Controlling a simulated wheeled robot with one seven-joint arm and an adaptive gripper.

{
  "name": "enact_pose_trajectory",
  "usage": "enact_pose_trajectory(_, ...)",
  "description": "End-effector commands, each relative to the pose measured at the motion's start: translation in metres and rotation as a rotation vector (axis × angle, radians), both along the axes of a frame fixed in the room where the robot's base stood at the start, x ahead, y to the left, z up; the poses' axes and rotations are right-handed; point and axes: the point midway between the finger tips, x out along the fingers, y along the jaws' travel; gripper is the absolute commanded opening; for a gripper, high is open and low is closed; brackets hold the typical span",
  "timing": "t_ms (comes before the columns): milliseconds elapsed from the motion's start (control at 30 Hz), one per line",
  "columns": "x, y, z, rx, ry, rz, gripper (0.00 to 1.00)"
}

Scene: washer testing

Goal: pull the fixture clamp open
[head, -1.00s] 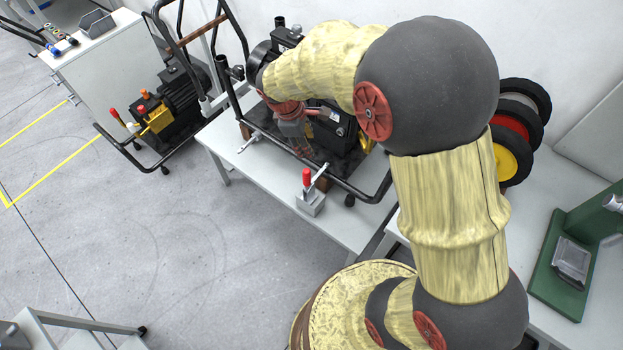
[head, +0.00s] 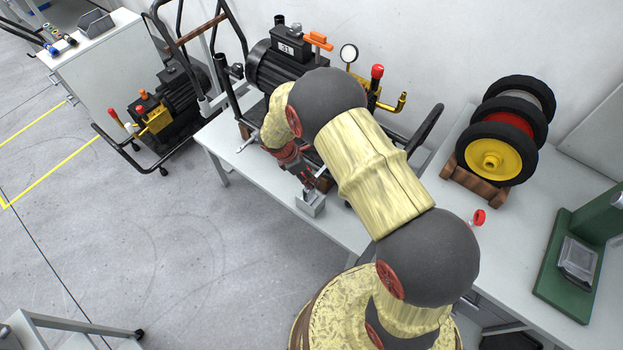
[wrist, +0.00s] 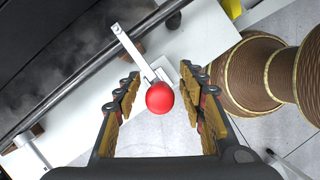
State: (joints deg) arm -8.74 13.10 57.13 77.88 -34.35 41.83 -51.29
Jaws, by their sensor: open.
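The fixture clamp (head: 311,203) is a small grey metal block near the front edge of the table in the head view, its red handle hidden by my gripper. In the wrist view the clamp's red knob (wrist: 159,98) sits between my fingers, at the end of a metal lever (wrist: 138,50). My gripper (wrist: 161,80) is open, with a finger on each side of the knob and visible gaps on both sides. In the head view my gripper (head: 306,181) is right above the clamp block.
A black pump (head: 280,68) in a tubular cart frame stands on the table behind my gripper. Three wheels (head: 494,158) in a wooden rack and a green fixture (head: 562,278) are on the right bench.

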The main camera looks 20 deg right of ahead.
Motion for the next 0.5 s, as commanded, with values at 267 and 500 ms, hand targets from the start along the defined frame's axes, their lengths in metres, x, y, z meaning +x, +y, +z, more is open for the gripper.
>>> enact_pose_trajectory(267, 0.0001, -0.0069, -0.0177, 0.001, -0.001, -0.001, 0.40)
enact_pose_trajectory(500, 0.0000, -0.0070, -0.0170, 0.001, -0.001, -0.001, 0.35)
